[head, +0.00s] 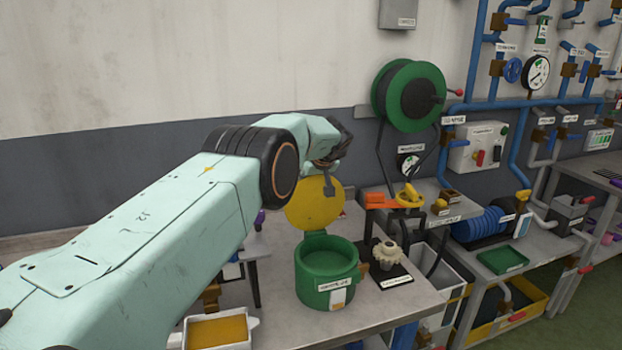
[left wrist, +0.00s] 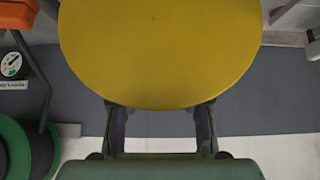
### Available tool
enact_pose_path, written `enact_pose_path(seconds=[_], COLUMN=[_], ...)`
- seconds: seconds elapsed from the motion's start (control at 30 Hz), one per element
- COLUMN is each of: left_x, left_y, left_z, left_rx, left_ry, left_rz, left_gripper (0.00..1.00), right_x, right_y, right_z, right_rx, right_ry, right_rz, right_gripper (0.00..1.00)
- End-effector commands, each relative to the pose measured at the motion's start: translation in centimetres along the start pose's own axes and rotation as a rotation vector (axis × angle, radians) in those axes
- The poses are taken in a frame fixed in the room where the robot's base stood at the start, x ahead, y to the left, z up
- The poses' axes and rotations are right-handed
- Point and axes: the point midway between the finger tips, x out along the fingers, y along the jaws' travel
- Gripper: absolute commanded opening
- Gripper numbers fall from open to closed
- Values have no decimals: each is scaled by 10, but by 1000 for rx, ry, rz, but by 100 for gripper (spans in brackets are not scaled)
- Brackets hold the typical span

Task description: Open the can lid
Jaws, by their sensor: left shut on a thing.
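The green can (head: 327,283) stands upright on the workbench in the head view, with its top open. Its yellow lid (head: 308,210) is a round disc standing steeply tilted above the can's back rim. In the left wrist view the lid (left wrist: 160,45) fills the upper middle. My left gripper (head: 328,186) is at the lid's upper edge, shut on it. In the left wrist view my left gripper's two fingers (left wrist: 160,112) meet the lid's near edge. Whether the lid is joined to the can at the back is hard to tell. My right gripper is not in view.
A pale gear (head: 387,254) on a black base stands right of the can. An orange-filled tray (head: 217,331) is at the front left. My left arm covers the bench's left part.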

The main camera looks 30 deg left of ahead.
Motion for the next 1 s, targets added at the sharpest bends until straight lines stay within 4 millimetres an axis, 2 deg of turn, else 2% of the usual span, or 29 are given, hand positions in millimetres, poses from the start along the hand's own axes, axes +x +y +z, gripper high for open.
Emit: enact_pose_path(seconds=[0.03,0.4,0.43,0.7,1.0], left_x=[10,10,10,10,10], left_y=[-4,-4,-4,-5,-5], left_z=[16,16,16,16,16], left_rx=[7,7,7,8,10], left_ry=[-28,-28,-28,-27,-25], left_rz=[-17,-17,-17,-17,-17], left_gripper=[0,0,41,64,64], right_x=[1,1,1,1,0], right_y=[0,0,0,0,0], right_z=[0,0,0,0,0], right_rx=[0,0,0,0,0], right_ry=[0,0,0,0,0], right_rz=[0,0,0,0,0], right_gripper=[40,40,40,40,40])
